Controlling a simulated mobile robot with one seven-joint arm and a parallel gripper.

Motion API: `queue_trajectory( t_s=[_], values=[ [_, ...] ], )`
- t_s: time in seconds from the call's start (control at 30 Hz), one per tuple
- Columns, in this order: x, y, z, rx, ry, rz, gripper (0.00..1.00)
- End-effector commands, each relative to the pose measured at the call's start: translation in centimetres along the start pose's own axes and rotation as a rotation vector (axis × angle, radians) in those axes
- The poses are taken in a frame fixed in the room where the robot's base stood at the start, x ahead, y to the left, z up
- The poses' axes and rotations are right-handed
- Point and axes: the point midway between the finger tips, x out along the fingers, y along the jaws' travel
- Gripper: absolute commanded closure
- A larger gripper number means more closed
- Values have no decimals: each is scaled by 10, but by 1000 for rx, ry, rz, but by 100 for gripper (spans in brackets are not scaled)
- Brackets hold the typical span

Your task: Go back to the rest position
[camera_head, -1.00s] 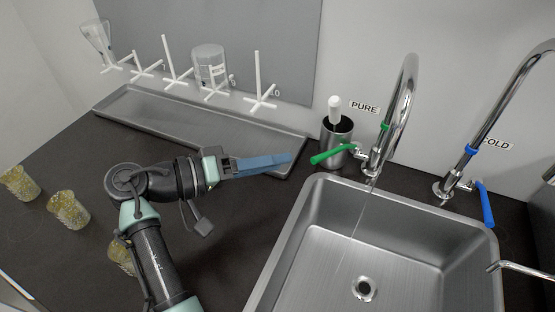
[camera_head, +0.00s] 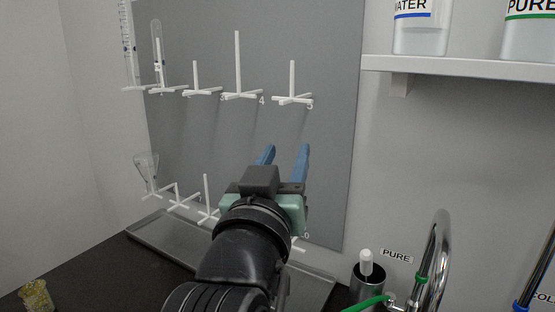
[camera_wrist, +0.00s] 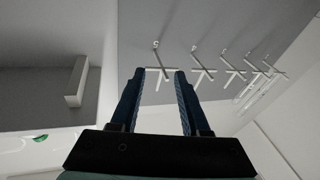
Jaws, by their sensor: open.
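My gripper (camera_head: 286,154) is raised in front of the grey peg board (camera_head: 330,130) in the head view. Its two blue fingers are apart and nothing is between them. In the wrist view the open gripper (camera_wrist: 156,78) points toward the grey board (camera_wrist: 215,25), with white pegs (camera_wrist: 202,66) beyond the fingertips. The fingers look clear of the pegs, though the exact gap cannot be told. My arm hides part of the lower peg row.
White pegs stand in two rows on the board, with glassware (camera_head: 147,165) at the left. A grey tray (camera_head: 160,240) lies below. A shelf (camera_head: 470,68) with bottles (camera_head: 420,35) is at upper right. A green-handled tap (camera_head: 436,255) and a brush holder (camera_head: 368,285) stand at lower right.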

Motion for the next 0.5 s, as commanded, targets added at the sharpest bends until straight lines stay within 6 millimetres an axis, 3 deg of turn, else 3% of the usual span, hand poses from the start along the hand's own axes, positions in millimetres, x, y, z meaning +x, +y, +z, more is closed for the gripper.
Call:
queue_trajectory(
  t_s=[0.03, 0.1, 0.33, 0.4, 0.5],
  values=[
    [-14, 9, -33, 42, 105, -25, 54],
    [-37, 18, -75, 95, 248, -64, 54],
    [-137, 53, -191, 225, 680, -164, 54],
    [-123, 54, -222, 221, 654, -164, 54],
    [-117, 57, -253, 221, 652, -164, 54]
  ],
)
